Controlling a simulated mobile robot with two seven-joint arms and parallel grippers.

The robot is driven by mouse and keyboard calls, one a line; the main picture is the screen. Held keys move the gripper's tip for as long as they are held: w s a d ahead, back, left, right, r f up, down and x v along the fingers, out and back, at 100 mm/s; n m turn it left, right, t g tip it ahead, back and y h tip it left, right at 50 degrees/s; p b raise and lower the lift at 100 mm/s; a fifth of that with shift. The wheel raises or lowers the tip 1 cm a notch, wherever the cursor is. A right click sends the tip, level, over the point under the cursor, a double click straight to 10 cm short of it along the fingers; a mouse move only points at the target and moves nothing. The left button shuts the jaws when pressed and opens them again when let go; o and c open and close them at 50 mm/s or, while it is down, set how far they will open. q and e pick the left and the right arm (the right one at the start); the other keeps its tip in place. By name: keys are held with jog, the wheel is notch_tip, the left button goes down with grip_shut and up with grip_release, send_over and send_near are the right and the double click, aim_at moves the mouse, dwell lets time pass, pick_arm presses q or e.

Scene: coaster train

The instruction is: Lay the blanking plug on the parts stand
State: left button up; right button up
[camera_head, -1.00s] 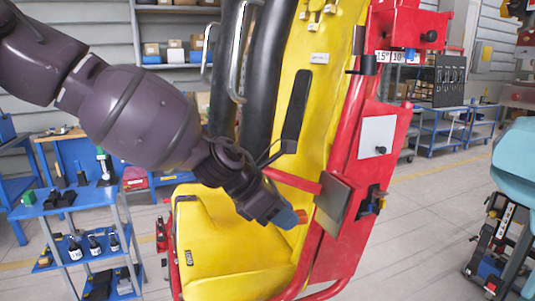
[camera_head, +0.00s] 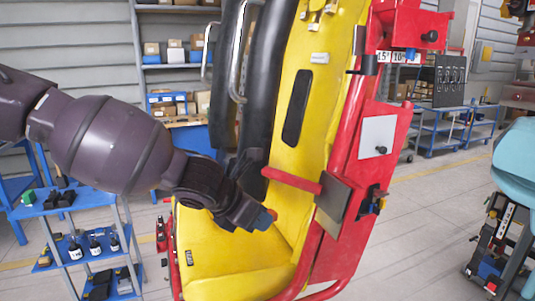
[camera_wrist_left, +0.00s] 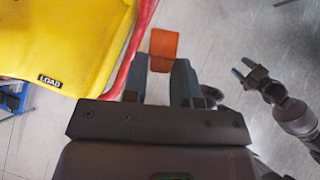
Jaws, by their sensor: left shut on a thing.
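My left gripper (camera_head: 264,220) is over the yellow seat in the head view. In the left wrist view its fingers (camera_wrist_left: 162,82) are shut on the orange blanking plug (camera_wrist_left: 164,44), which sticks out past the fingertips. Only a small orange bit of the plug (camera_head: 272,213) shows in the head view. My right gripper (camera_wrist_left: 243,68) shows in the left wrist view, its fingers apart and empty. A blue tiered stand (camera_head: 88,203) with small items is at the left; I cannot tell if it is the parts stand.
The yellow seat (camera_head: 215,265) has a red frame (camera_head: 345,235) and a red bar (camera_head: 291,180) close to my left gripper. Black padded restraints (camera_head: 258,90) hang above. A teal thing (camera_head: 515,165) is at the right edge. Grey floor lies open between.

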pick_arm(q)
jog(key=s+a+f+n+t+y, duration=0.1)
jog(key=s+a+f+n+y, duration=0.2)
jog(key=a+f, duration=0.4)
jog(key=s+a+f+n+t+y, duration=0.2)
jog(key=s+a+f+n+y, duration=0.2)
jog(key=a, duration=0.7)
notch_tip(320, 180, down, 4)
jog(key=s+n, duration=0.2)
jog(key=n, duration=0.1)
jog(key=shift+s+a, duration=0.15)
jog(key=shift+a, duration=0.2)
jog(key=shift+f, duration=0.1)
